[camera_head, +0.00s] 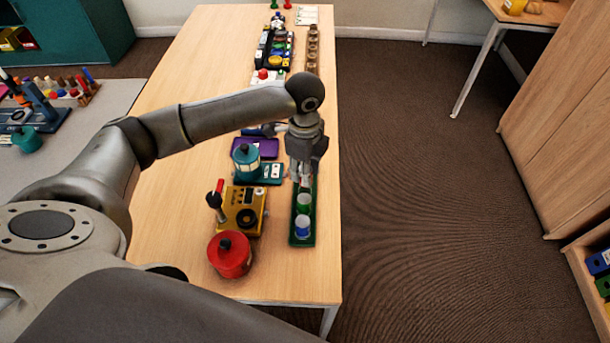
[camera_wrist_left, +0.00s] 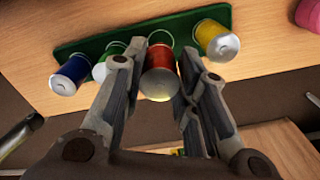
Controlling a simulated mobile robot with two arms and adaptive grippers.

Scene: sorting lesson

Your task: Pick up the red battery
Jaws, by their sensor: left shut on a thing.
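The red battery (camera_wrist_left: 162,72) is between the two fingers of my left gripper (camera_wrist_left: 158,88), which is shut on it in the left wrist view. Behind it a pale empty ring (camera_wrist_left: 160,38) shows on the green tray (camera_wrist_left: 100,43). A blue battery (camera_wrist_left: 70,76), a green battery (camera_wrist_left: 112,66) and a yellow battery (camera_wrist_left: 216,42) stand in that tray. In the head view my left gripper (camera_head: 303,178) is over the far part of the tray (camera_head: 302,241), and it largely hides the red battery. My right gripper is not in view.
Left of the tray are a yellow box with a red-topped lever (camera_head: 240,208), a red lidded pot (camera_head: 230,255) and a teal canister (camera_head: 246,161). The table's (camera_head: 285,283) right edge is close to the tray. More sorting pieces stand farther back.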

